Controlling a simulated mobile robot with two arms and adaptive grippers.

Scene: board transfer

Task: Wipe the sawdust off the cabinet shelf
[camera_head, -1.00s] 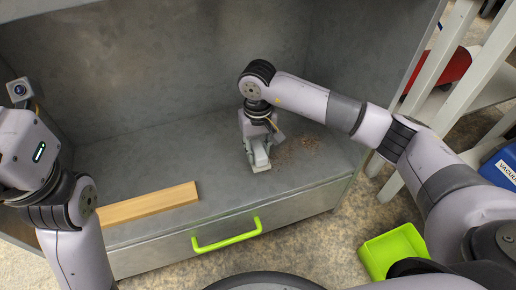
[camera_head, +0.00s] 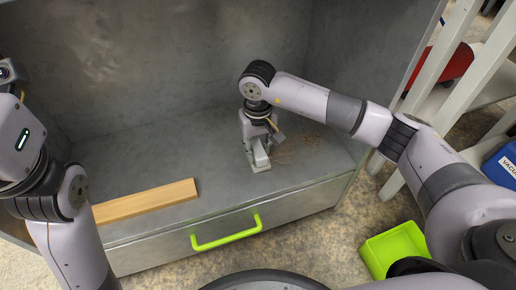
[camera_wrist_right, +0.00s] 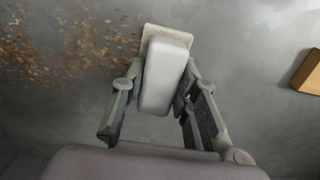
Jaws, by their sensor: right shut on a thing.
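The sawdust (camera_head: 303,145) lies as a brown patch on the grey cabinet shelf (camera_head: 210,148), just right of my right gripper. In the right wrist view the sawdust (camera_wrist_right: 75,50) spreads as loose flakes at the upper left. My right gripper (camera_head: 258,150) is low over the shelf and shut on a pale block-shaped wiper (camera_wrist_right: 163,75) with a cream pad at its end. The pad appears to be at the shelf surface; exact contact cannot be told. My left arm is at the left edge; its fingers are out of view.
A wooden board (camera_head: 150,202) lies on the shelf at the front left. A green handle (camera_head: 227,233) is on the drawer front below. A green bin (camera_head: 394,248) stands on the floor at right. White rails (camera_head: 440,75) and a blue box (camera_head: 503,165) are further right.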

